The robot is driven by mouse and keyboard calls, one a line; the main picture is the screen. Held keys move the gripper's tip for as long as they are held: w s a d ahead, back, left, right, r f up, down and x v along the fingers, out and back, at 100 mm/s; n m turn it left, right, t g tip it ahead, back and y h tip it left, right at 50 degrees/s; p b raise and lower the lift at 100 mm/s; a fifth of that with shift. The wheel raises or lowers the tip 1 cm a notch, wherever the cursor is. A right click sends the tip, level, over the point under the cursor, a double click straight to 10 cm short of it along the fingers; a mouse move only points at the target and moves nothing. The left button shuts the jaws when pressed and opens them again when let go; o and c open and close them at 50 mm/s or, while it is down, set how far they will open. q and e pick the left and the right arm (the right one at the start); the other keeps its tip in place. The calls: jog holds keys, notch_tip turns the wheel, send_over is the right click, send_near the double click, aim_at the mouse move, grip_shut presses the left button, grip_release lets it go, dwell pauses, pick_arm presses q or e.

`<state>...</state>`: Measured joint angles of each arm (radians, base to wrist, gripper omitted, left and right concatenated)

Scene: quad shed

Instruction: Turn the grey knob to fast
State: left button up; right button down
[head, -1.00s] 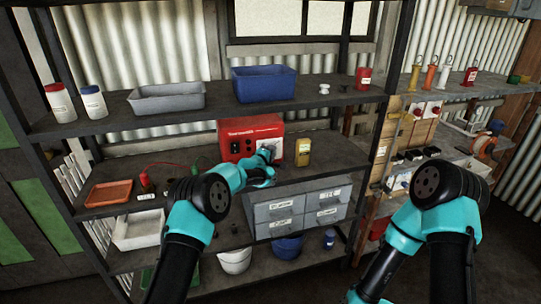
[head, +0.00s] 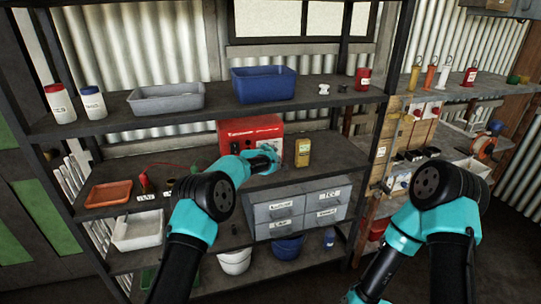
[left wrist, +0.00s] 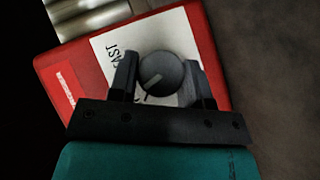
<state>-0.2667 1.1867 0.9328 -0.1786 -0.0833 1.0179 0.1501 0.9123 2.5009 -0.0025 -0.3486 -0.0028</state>
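The grey knob (left wrist: 161,70) is on the white panel (left wrist: 110,62) of a red box (left wrist: 75,82). Its pale pointer line slants toward the lower left of the left wrist view. Part of the word FAST shows sideways on the panel, left of the knob. My left gripper (left wrist: 158,78) has one finger on each side of the knob and looks closed on it. In the head view my left gripper (head: 268,158) is at the front of the red box (head: 238,128) and hides the knob. My right gripper is out of view.
A yellow device (head: 303,151) stands just right of the red box. Grey drawers (head: 297,207) are below it. A blue bin (head: 263,86) is on the shelf above, and an orange tray (head: 108,193) is at the left.

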pick_arm(q)
jog(key=o, duration=0.4)
jog(key=shift+o, duration=0.2)
jog(key=v, duration=1.7)
jog(key=shift+s+a, duration=0.2)
